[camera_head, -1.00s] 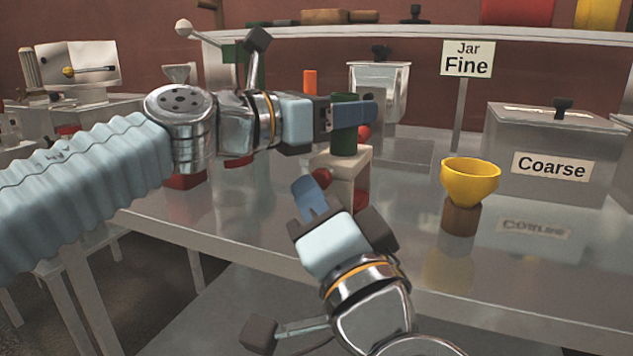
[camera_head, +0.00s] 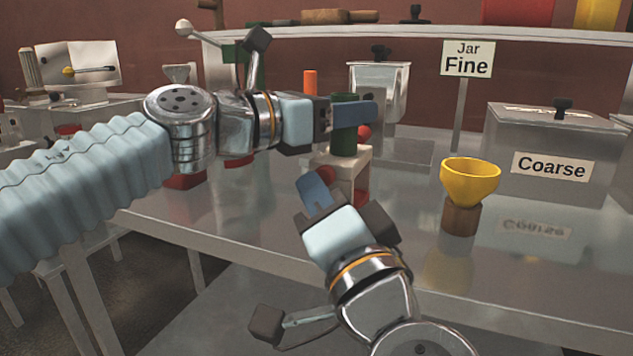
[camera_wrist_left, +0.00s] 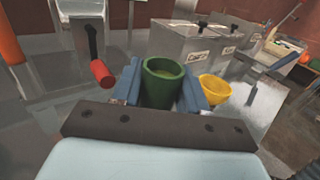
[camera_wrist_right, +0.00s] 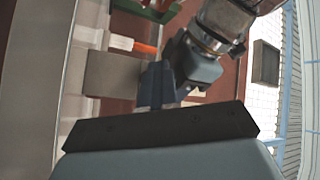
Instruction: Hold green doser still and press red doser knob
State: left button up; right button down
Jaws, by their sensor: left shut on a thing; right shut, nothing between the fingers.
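The green doser tube (camera_head: 344,138) stands upright on a cream block (camera_head: 349,165). My left gripper (camera_head: 349,116) is shut around the tube, which also shows between its fingers in the left wrist view (camera_wrist_left: 162,84). A red ball end (camera_head: 364,132) shows just right of the tube; the left wrist view shows a red handle end (camera_wrist_left: 102,73). My right gripper (camera_head: 312,187) is shut and empty, its blue fingertips at the block's front left. They cover the spot of the red knob on the block's front. I cannot tell whether they touch it. The right wrist view shows these fingers (camera_wrist_right: 156,86) beside the block (camera_wrist_right: 112,75).
A yellow funnel cup (camera_head: 470,178) on a brown base stands to the right on the metal table (camera_head: 410,240). The Coarse bin (camera_head: 553,145) and the Jar Fine sign (camera_head: 467,59) stand behind. The table between block and cup is clear.

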jog(key=shift+w+d, duration=0.15)
jog(key=shift+w, duration=0.15)
jog(key=shift+s, duration=0.1)
dwell(0.3)
jog(key=shift+s+a, duration=0.25)
jog(key=shift+s, duration=0.45)
jog(key=shift+s+a, duration=0.25)
jog(key=shift+s, duration=0.45)
jog(key=s, duration=0.1)
jog(key=s+a, duration=0.1)
jog(key=s, duration=0.2)
jog(key=shift+s+a, duration=0.35)
pick_arm(q)
jog(key=o, duration=1.3)
